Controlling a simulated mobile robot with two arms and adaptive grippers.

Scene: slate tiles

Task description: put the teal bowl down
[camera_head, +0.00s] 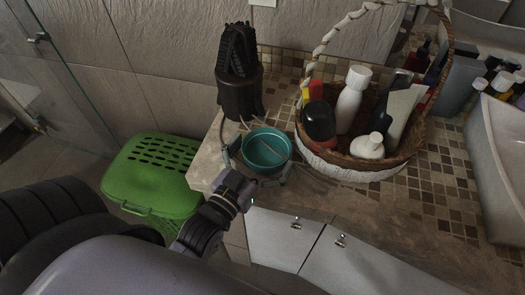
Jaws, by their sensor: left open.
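The teal bowl (267,150) is upright on the counter (334,200), near its left front corner. My left gripper (258,160) comes in from the front left. Its open fingers stand on either side of the bowl, one at the left and one at the right. I cannot tell whether the fingers touch the bowl's wall. My right gripper is not in the view.
A wicker basket (372,167) with several bottles stands close right of the bowl. A dark holder with brushes (238,90) stands behind it. A green lidded hamper (155,185) is at the left. A white sink (497,150) is at the right.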

